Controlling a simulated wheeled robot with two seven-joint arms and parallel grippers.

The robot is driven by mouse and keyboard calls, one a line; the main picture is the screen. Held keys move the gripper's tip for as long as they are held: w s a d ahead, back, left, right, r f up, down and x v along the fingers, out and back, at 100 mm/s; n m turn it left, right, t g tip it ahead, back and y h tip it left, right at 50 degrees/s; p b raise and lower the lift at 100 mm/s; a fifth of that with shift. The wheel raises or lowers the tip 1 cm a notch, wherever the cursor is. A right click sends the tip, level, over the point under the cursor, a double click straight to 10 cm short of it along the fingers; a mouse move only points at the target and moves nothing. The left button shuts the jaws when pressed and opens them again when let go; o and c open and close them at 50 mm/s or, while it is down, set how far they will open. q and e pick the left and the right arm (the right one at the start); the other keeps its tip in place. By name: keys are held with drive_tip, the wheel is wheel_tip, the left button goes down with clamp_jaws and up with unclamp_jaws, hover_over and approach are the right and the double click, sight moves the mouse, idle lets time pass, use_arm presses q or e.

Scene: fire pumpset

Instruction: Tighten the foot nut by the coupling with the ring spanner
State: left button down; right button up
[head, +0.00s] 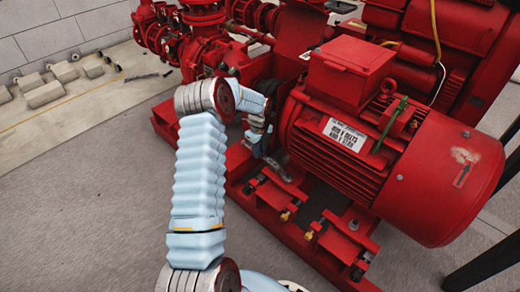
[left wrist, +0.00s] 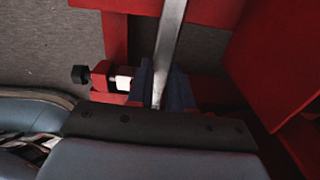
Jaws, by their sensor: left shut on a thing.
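My left gripper (head: 262,148) reaches down beside the red motor (head: 345,140), at its coupling end. In the left wrist view the gripper (left wrist: 160,95) is shut on a plain silver bar, the shank of the ring spanner (left wrist: 169,45). The shank runs away from the fingers toward the top of that view. In the head view a grey part of the spanner (head: 278,170) shows low by the motor foot. The spanner's ring end and the foot nut by the coupling are not clear in either view, so I cannot tell whether they touch. My right gripper is out of view.
A red base frame (head: 300,238) with bolts runs under the motor. A bracket with a black-headed bolt (left wrist: 80,75) is close left of the fingers. Red pump pipework (head: 195,35) stands behind. Grey floor (head: 80,220) is open at left.

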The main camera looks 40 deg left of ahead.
use_arm(q)
drive_tip(key=shift+r, duration=0.1)
drive_tip(key=shift+r+p, duration=1.8)
drive_tip(key=shift+r, duration=0.75)
drive_tip(key=shift+f, duration=0.2)
drive_tip(key=shift+s+a+f+n+b, duration=0.1)
drive_tip(key=shift+s+f+n+b, duration=0.1)
drive_tip(key=shift+f+b, duration=0.3)
drive_tip(key=shift+s+f+n+b, duration=0.2)
drive_tip(key=shift+f+b, duration=0.1)
drive_tip(key=shift+f, duration=0.25)
drive_tip(key=shift+f+b, duration=0.8)
drive_tip(key=shift+f, duration=0.55)
drive_tip(key=shift+s, duration=0.35)
